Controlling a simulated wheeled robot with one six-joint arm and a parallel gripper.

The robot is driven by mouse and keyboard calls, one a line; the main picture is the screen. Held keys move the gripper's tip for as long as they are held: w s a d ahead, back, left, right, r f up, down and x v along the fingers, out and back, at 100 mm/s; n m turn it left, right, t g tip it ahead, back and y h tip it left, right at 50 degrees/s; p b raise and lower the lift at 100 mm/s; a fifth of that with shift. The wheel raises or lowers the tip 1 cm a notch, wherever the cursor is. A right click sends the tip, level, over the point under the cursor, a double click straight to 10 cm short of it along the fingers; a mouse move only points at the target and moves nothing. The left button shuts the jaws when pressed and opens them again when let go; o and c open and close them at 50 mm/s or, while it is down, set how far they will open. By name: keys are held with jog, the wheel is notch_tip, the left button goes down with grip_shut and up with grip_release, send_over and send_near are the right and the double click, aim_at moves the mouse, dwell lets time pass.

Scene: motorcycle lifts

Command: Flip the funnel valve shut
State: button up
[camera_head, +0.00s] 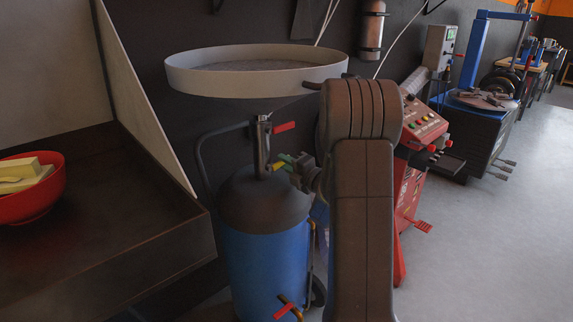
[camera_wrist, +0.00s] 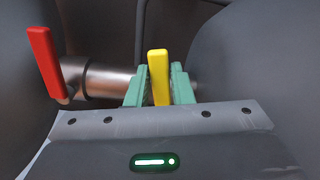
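The wide pale funnel pan (camera_head: 255,72) sits above a blue drum (camera_head: 262,265) with a dark domed top. A metal pipe (camera_head: 262,145) stands on the dome under the pan and carries a red lever (camera_head: 284,127) pointing right. The red lever also shows in the wrist view (camera_wrist: 44,62), left of my gripper and apart from it. A yellow lever (camera_head: 278,167) is lower by the pipe. In the wrist view the yellow lever (camera_wrist: 159,78) stands between my gripper's green fingertips (camera_wrist: 160,88), which look closed against both its sides.
Another red-handled valve (camera_head: 285,310) is low on the drum. A dark bench (camera_head: 110,220) with a red bowl (camera_head: 30,205) fills the left. A red machine (camera_head: 410,180) stands right behind my arm. The floor (camera_head: 480,250) at right is clear.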

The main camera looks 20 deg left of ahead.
grip_shut()
jog(key=shift+f, duration=0.1)
jog(key=shift+f+m+b, duration=0.35)
jog(key=shift+m+b, duration=0.25)
jog(key=shift+b, duration=0.2)
jog(key=shift+f+m+b, duration=0.1)
jog(key=shift+m+b, duration=0.2)
jog(key=shift+m, duration=0.5)
jog(key=o, duration=0.5)
grip_release()
jog(key=shift+w, duration=0.1)
